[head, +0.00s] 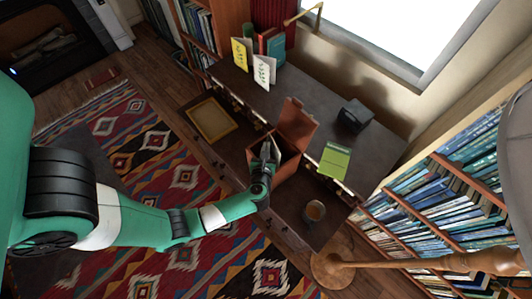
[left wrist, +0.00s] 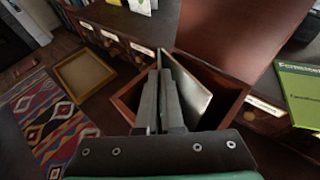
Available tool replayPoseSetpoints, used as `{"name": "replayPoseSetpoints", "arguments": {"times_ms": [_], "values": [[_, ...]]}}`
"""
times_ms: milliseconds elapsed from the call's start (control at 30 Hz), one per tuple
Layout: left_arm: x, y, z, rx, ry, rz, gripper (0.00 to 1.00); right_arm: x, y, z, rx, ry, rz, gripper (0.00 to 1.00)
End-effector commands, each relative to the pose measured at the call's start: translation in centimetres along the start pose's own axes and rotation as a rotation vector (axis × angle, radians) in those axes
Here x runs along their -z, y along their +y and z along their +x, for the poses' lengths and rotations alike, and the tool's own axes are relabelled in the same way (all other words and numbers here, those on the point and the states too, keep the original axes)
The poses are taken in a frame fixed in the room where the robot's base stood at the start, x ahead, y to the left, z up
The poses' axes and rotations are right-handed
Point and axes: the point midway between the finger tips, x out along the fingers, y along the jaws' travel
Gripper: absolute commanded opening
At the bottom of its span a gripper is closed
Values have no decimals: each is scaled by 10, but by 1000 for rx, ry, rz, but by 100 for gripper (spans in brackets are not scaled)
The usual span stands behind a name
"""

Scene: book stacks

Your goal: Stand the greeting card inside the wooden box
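The wooden box (head: 289,166) stands at the desk's front edge with its lid (head: 297,122) raised; it also fills the middle of the left wrist view (left wrist: 235,92). The greeting card (left wrist: 190,85) is a pale, folded card, inside the box's opening and leaning to the right. My left gripper (head: 268,152) points down into the box, and its fingers (left wrist: 160,85) look closed together on one panel of the card. The card's lower edge is hidden, so I cannot tell whether it touches the floor of the box. My right gripper is not in view.
On the desk (head: 240,83) stand a yellow card (head: 242,54) and a white card (head: 264,70). A green book (head: 334,160) lies right of the box, with a dark object (head: 354,116) behind. A cup (head: 315,211) and a yellow-framed tray (head: 211,119) flank the box.

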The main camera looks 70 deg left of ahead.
Motion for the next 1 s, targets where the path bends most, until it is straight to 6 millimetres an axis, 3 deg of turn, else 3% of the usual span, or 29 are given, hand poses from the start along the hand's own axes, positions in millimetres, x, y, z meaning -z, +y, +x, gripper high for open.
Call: {"name": "replayPoseSetpoints", "arguments": {"times_ms": [33, 167, 933, 1000], "values": [[13, 0, 5, -1, 3, 3, 0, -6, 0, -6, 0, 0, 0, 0], [30, 0, 12, -1, 2, 3, 0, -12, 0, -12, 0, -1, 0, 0], [41, 0, 17, 0, 0, 1, 0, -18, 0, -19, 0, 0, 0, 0], [41, 0, 17, 0, 1, 1, 14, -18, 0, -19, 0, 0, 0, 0]]}}
